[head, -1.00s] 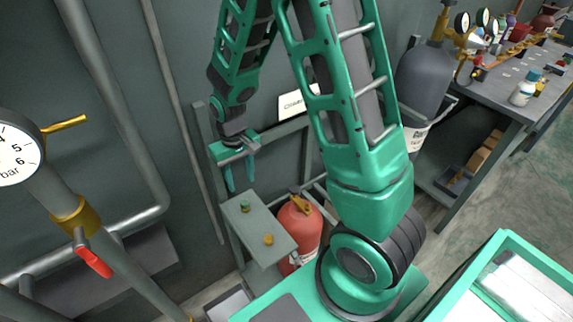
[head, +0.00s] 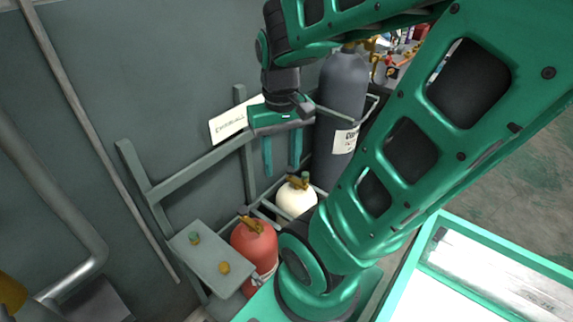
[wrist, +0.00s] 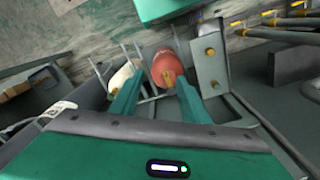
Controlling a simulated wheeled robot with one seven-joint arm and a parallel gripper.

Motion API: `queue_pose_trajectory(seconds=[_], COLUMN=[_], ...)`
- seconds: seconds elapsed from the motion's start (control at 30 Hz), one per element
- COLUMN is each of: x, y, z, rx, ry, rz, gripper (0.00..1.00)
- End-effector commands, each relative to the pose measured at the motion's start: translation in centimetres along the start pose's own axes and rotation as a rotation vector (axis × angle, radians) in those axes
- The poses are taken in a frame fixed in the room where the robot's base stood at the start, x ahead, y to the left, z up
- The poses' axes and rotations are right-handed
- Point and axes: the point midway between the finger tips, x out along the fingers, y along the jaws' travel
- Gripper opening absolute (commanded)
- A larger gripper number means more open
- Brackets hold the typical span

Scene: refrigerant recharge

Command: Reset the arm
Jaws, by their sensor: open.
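My gripper (head: 282,168) is open and empty in the head view, its two teal fingers pointing down in front of the wall rack, above and behind the white cylinder. In the wrist view my gripper (wrist: 157,103) shows both fingers spread, with nothing between the tips but the cylinders farther below. My arm is bent, its upper link crossing the right half of the head view.
A red cylinder (head: 254,250) and a white cylinder (head: 297,198) stand in a rack below. A small grey shelf (head: 208,262) holds two caps. A tall grey cylinder (head: 340,105) stands right of my gripper. A sign (head: 231,125) hangs behind.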

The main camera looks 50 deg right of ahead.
Motion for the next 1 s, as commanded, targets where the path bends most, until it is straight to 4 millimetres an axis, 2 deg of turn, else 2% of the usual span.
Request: queue_pose_trajectory(seconds=[0.07, 0.13, 0.23, 0.73, 0.83, 1.0], x=[-0.5, -0.7, -0.8, -0.8, -0.3, -0.3], y=[0.9, 0.4, 0.6, 0.7, 0.1, 0.1], z=[1.4, 2.7, 3.4, 3.5, 2.4, 2.3], rx=[0.03, 0.046, 0.057, 0.059, 0.059, 0.059], ry=[0.0, -0.003, -0.005, -0.007, -0.02, -0.018], rz=[-0.01, -0.016, -0.02, -0.02, -0.012, -0.013], gripper=[0.42, 0.42, 0.42, 0.42, 0.42, 0.42])
